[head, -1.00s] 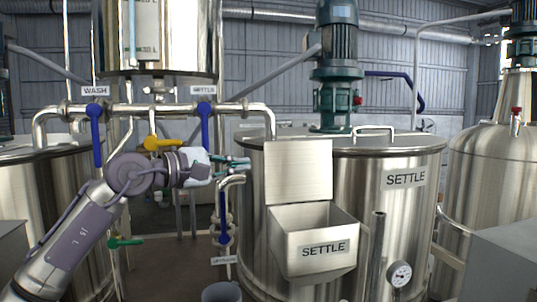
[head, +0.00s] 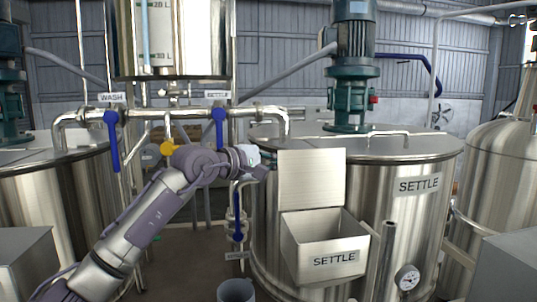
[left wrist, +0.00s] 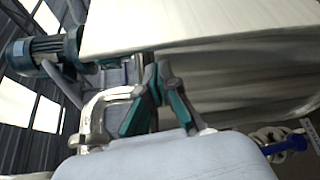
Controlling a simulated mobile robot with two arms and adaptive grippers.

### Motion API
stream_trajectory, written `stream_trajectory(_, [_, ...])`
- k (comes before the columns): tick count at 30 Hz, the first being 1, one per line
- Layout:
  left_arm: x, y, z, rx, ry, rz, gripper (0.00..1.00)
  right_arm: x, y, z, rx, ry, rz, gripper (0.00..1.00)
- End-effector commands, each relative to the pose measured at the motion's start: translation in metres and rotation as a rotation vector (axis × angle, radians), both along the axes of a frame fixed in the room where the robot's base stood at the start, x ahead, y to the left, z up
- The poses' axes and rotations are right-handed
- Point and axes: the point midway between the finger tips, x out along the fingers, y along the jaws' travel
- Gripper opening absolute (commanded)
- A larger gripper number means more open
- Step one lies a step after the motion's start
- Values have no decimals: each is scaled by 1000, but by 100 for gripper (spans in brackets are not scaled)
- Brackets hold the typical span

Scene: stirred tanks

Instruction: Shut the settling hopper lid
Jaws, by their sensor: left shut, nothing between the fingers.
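The settling hopper (head: 325,259) is a steel box labelled SETTLE on the front of the settle tank. Its lid (head: 312,178) stands upright and open at the back of the hopper mouth. My left gripper (head: 264,174) is just left of the lid's left edge in the head view, its fingers largely hidden there. In the left wrist view the gripper (left wrist: 151,68) is shut and empty, with its fingertips close to the edge of the pale lid panel (left wrist: 190,24). I cannot tell whether they touch it. My right gripper is not in view.
A drain pipe (head: 386,252) and gauge (head: 408,278) are right of the hopper. The space before the hopper looks clear.

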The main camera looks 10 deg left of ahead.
Motion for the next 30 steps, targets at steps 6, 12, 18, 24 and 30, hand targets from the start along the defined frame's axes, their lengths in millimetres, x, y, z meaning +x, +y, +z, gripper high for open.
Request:
stream_trajectory(6, [-14,-7,5,0,1,0,0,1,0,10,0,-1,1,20])
stream_trajectory(12, [-15,-8,5,-1,1,1,0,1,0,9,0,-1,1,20])
stream_trajectory(18, [-15,-8,5,0,1,1,0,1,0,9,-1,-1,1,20])
stream_trajectory(24, [-18,-9,3,7,-28,0,0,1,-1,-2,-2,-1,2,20])
stream_trajectory(30, [-21,-10,7,18,-61,0,0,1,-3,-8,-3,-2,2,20])
